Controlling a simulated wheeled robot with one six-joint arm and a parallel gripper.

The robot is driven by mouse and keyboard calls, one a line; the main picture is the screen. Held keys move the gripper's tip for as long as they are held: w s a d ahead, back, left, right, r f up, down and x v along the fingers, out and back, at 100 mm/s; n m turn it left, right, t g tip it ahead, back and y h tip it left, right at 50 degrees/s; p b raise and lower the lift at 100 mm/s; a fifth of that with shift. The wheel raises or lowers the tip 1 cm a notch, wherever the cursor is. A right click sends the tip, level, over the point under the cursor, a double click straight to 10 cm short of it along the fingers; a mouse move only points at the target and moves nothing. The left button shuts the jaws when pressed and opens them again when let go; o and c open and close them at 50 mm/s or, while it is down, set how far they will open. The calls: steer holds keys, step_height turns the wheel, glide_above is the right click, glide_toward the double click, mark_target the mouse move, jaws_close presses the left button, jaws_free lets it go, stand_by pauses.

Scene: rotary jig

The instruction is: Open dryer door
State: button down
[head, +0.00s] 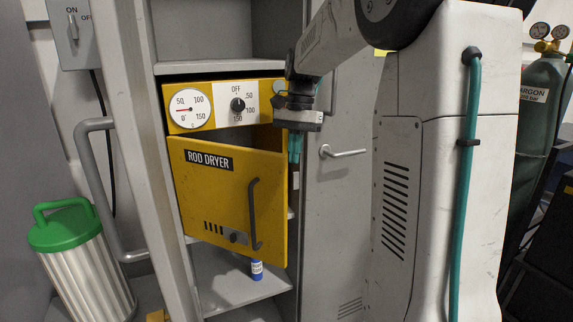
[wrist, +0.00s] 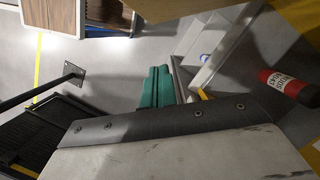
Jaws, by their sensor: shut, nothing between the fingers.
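The yellow rod dryer stands in a grey cabinet in the head view. Its yellow door (head: 215,190), labelled ROD DRYER, stands ajar, with a dark gap showing above its top edge and its right side swung outward. A dark vertical bar handle (head: 253,214) is near the door's right edge. My gripper (head: 294,150) points down at the door's upper right edge, apart from the handle. Its teal fingers (wrist: 155,88) are shut and empty in the wrist view. Whether they touch the door cannot be told.
A control panel (head: 228,106) with gauge and knob is above the door. A grey cabinet door (head: 340,220) stands at right. A green-lidded bin (head: 70,250) is at left. A red cylinder (wrist: 288,87) shows in the wrist view.

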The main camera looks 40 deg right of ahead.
steer(key=a+f, duration=0.1)
steer(key=f, duration=0.1)
steer(key=s+a+f, duration=0.1)
steer(key=a+f, duration=0.1)
steer(key=f, duration=0.1)
steer(key=s+a+f, duration=0.1)
steer(key=a+f, duration=0.1)
steer(key=f, duration=0.1)
steer(key=shift+s+a+f, duration=0.15)
steer(key=shift+a, duration=0.1)
steer(key=shift+s+a, duration=0.15)
steer(key=shift+a, duration=0.05)
